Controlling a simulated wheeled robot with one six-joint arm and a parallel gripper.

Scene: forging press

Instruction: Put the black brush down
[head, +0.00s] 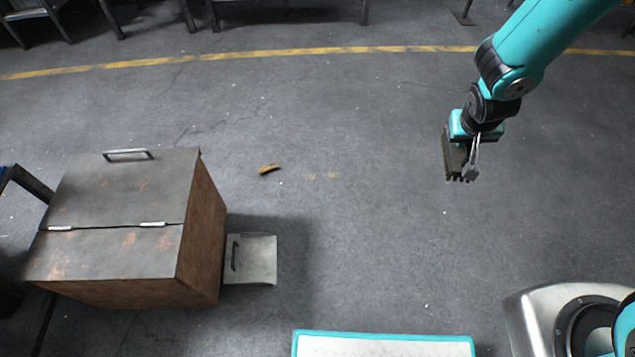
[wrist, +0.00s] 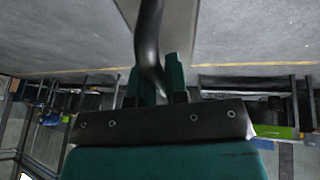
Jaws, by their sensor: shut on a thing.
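My gripper (head: 465,165) hangs in the air at the right of the head view, pointing down, well clear of the box and the floor objects. In the wrist view its two teal fingers (wrist: 156,80) are shut on a black curved handle, which I take as the black brush (wrist: 150,38). The handle passes between the fingers and runs out of the top of that view.
A rusty metal box (head: 120,215) with a hinged lid stands at the left. A small grey handled plate (head: 258,258) sits beside it. A small yellowish piece (head: 269,169) lies on the floor. A teal-edged white surface (head: 385,346) is at the bottom.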

